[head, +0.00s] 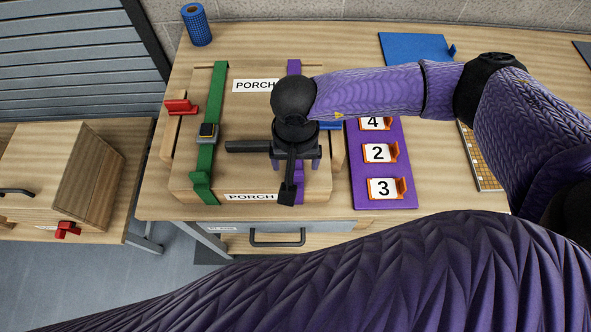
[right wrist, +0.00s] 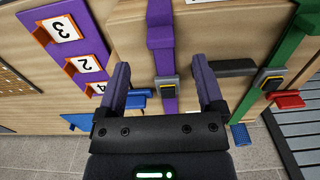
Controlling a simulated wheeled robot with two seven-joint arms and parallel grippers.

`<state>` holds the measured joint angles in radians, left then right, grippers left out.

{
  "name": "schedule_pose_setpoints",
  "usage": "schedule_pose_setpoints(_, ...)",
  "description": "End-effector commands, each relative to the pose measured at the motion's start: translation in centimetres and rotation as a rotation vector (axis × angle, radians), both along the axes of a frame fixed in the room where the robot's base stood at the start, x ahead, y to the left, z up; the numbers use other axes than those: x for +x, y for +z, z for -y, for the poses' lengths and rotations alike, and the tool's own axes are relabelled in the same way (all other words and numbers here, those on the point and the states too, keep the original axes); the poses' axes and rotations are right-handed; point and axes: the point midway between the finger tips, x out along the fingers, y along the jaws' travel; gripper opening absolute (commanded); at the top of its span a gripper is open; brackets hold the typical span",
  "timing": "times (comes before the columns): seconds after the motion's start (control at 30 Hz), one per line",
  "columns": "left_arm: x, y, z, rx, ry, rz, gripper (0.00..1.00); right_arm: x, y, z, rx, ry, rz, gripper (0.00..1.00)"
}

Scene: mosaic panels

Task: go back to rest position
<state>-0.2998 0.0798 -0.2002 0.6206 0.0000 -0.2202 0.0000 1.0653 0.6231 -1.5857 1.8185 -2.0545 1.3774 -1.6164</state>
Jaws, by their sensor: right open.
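My right gripper (head: 296,166) is over the right part of a wooden panel (head: 245,110) labelled PORCH in the head view. Its two purple fingers stand apart in the right wrist view (right wrist: 161,68), with nothing held between them. I cannot tell how high the fingers are above the panel. The purple strap (head: 294,68) is partly hidden by my gripper in the head view. A purple arm of mine crosses the bottom of the head view. My left gripper is not in view.
A green strap (head: 212,105) with a buckle crosses the panel's left side, beside a red clamp (head: 180,107). A purple board (head: 366,192) with numbered cards lies right of the panel. A blue cylinder (head: 196,25) and blue tray (head: 412,47) are at the back.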

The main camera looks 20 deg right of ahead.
Motion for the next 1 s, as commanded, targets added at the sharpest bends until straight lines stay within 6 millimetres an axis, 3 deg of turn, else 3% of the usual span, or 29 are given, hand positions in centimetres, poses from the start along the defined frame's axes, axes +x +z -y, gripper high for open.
schedule_pose_setpoints(0.1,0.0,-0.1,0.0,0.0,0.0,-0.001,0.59,0.1,2.0,0.0,0.0,0.0,0.002,0.87)
schedule_pose_setpoints(0.2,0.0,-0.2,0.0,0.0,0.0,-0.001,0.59,0.0,2.8,0.0,0.0,-0.001,-0.001,0.87)
schedule_pose_setpoints(0.6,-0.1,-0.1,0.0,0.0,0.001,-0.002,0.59,0.0,2.9,0.0,0.002,-0.001,-0.002,0.87)
schedule_pose_setpoints(0.67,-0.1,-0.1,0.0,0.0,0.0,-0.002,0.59,-0.4,2.8,-0.8,0.036,-0.008,-0.015,0.87)
schedule_pose_setpoints(0.77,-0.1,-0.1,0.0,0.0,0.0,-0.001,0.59,-3.0,3.1,-5.6,0.269,-0.084,-0.12,0.87)
schedule_pose_setpoints(0.83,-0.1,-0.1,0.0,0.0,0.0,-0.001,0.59,-6.0,5.3,-11.3,0.562,-0.216,-0.286,0.87)
schedule_pose_setpoints(0.87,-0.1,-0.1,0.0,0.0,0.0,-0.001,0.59,-7.2,7.0,-13.8,0.705,-0.3,-0.385,0.87)
schedule_pose_setpoints(0.9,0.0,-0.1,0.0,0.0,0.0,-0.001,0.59,-8.3,10.1,-16.7,0.9,-0.43,-0.537,0.87)
schedule_pose_setpoints(0.93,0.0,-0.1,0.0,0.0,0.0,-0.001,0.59,-8.7,12.8,-18.3,1.045,-0.546,-0.67,0.87)
schedule_pose_setpoints(1.0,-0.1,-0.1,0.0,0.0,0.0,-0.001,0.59,-7.2,20.0,-20.0,1.383,-0.888,-1.058,0.87)
